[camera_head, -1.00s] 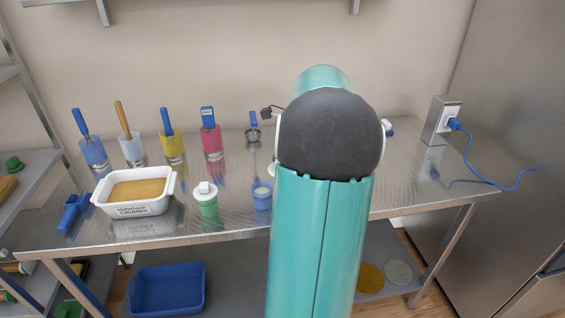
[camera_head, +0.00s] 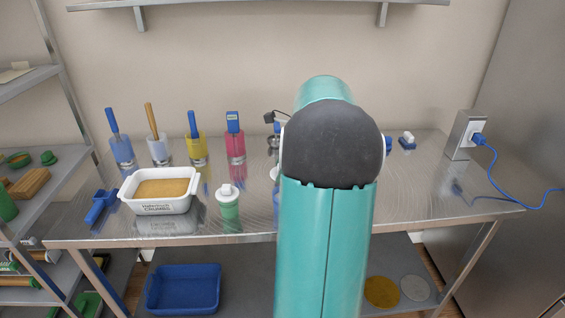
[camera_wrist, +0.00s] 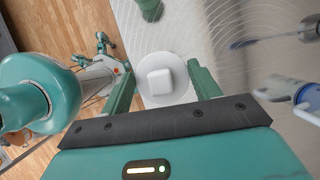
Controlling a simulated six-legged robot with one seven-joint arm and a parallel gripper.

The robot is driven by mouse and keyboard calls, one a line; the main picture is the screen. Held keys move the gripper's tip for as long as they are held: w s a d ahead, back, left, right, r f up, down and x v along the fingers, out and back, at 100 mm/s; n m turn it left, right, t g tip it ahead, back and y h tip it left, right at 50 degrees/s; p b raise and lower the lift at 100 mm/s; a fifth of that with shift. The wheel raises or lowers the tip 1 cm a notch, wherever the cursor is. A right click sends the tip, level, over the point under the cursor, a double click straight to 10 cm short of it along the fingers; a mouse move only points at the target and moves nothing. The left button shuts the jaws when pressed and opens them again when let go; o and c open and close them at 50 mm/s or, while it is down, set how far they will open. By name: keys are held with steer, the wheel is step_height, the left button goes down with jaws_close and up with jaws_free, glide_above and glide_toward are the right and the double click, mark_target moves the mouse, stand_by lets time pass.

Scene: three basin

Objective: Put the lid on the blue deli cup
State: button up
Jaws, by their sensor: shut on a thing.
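The blue deli cup (camera_head: 276,205) shows only as a blue sliver at the left edge of my arm in the head view. The rest of it is hidden. In the wrist view a round white lid (camera_wrist: 162,101) with a square raised knob lies between the fingers of my gripper (camera_wrist: 162,88). My gripper is shut on this lid. Whether anything is directly under the lid cannot be seen. My arm hides my gripper in the head view.
A green cup with a white lid (camera_head: 228,207) stands left of the blue cup. A white crumb tub (camera_head: 158,206) and a blue-handled tool (camera_head: 101,207) are farther left. Several coloured containers with utensils line the back. A socket post (camera_head: 464,136) stands at the right.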

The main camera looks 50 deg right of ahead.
steer(key=shift+f, duration=2.65)
steer(key=shift+f, duration=0.45)
stand_by(0.3)
steer(key=o, duration=1.3)
steer(key=shift+r, duration=2.5)
